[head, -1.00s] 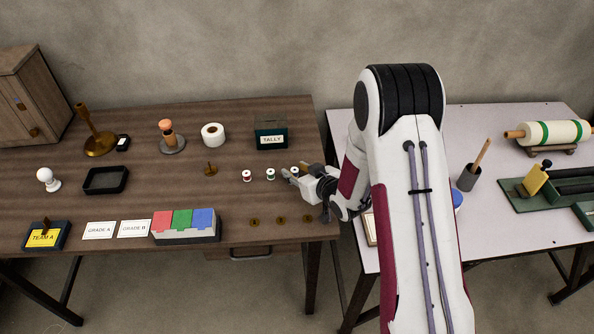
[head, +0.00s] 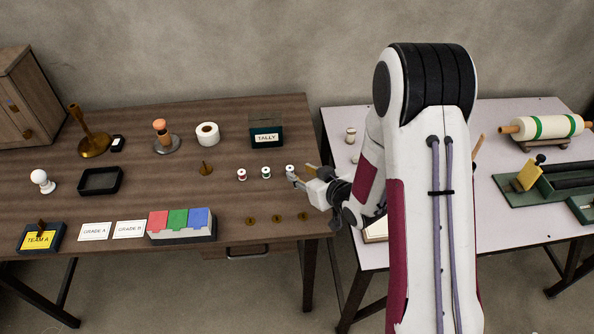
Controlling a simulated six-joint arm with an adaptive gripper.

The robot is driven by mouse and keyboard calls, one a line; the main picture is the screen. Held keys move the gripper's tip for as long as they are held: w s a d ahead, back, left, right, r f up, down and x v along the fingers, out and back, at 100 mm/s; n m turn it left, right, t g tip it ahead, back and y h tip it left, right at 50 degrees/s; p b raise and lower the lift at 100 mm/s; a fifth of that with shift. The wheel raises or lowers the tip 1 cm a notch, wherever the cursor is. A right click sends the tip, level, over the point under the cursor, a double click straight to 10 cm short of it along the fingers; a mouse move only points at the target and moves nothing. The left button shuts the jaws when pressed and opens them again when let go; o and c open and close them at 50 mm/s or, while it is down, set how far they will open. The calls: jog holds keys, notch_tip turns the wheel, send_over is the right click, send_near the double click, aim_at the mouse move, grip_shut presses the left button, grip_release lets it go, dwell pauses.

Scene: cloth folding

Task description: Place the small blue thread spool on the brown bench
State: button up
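The small blue thread spool (head: 290,169) stands upright on the brown bench (head: 140,205), at the right end of a row with a red spool (head: 241,174) and a green spool (head: 266,172). Its lower part is partly hidden by a finger. My gripper (head: 302,176) is just to the right of the blue spool, low over the bench's right part. Its fingers look spread apart with nothing between the tips. Whether a finger still touches the spool is too small to tell.
On the bench are a tally box (head: 266,133), a tape roll (head: 207,134), a brass spike (head: 206,169), a black tray (head: 101,181) and a coloured block rack (head: 181,225). Brass discs (head: 277,219) lie along the front edge. A pale table (head: 480,113) stands at right.

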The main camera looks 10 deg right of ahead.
jog(key=shift+v, duration=2.8)
jog(key=s+d+r+m+g+h, duration=0.1)
jog(key=s+d+r+h, duration=0.25)
jog(key=r, duration=0.45)
jog(key=s+d+r+m+g+h, duration=0.1)
jog(key=s+d+r+m+h, duration=0.1)
jog(key=s+d+r, duration=0.4)
jog(key=s+a+r+m+g, duration=0.1)
jog(key=s+r, duration=0.3)
jog(key=s, duration=0.6)
jog(key=s+a+r+m+g, duration=0.1)
jog(key=s+r, duration=0.3)
jog(key=s, duration=0.7)
jog(key=shift+s+a+g, duration=0.15)
jog(key=shift+a+g, duration=0.55)
jog(key=shift+g, duration=0.1)
